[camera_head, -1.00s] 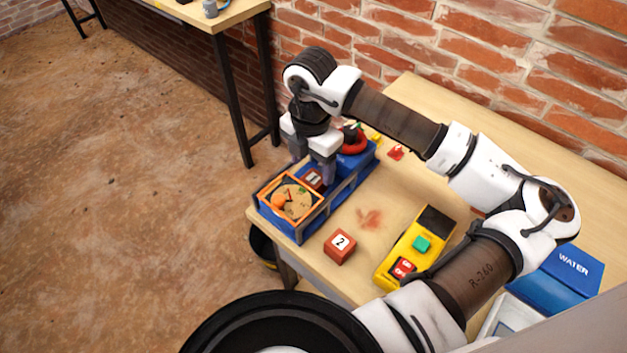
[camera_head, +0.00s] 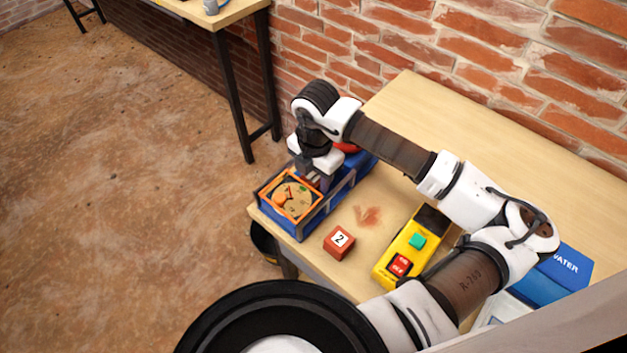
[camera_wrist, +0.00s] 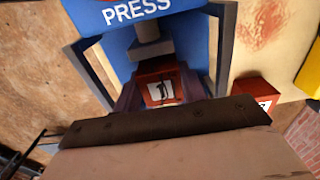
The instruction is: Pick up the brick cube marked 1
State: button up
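A red brick cube (camera_wrist: 156,75) with a white label bearing a dark, tilted mark sits in the blue press (camera_wrist: 131,41) in the wrist view; I cannot read the mark for certain. My gripper (camera_wrist: 161,100) points down with one finger on each side of this cube. Whether the fingers touch it is not clear. In the head view my gripper (camera_head: 318,183) is low in the blue press (camera_head: 333,201), and the cube there is mostly hidden. A second red cube marked 2 (camera_head: 339,243) stands on the table, apart from the gripper; it also shows in the wrist view (camera_wrist: 257,91).
A yellow box (camera_head: 413,248) with green and red buttons lies to the right. A blue WATER container (camera_head: 556,277) stands at far right. The brick wall (camera_head: 480,45) is close behind the table (camera_head: 420,110).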

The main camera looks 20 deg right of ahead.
jog(key=c, duration=0.3)
jog(key=shift+r, duration=0.15)
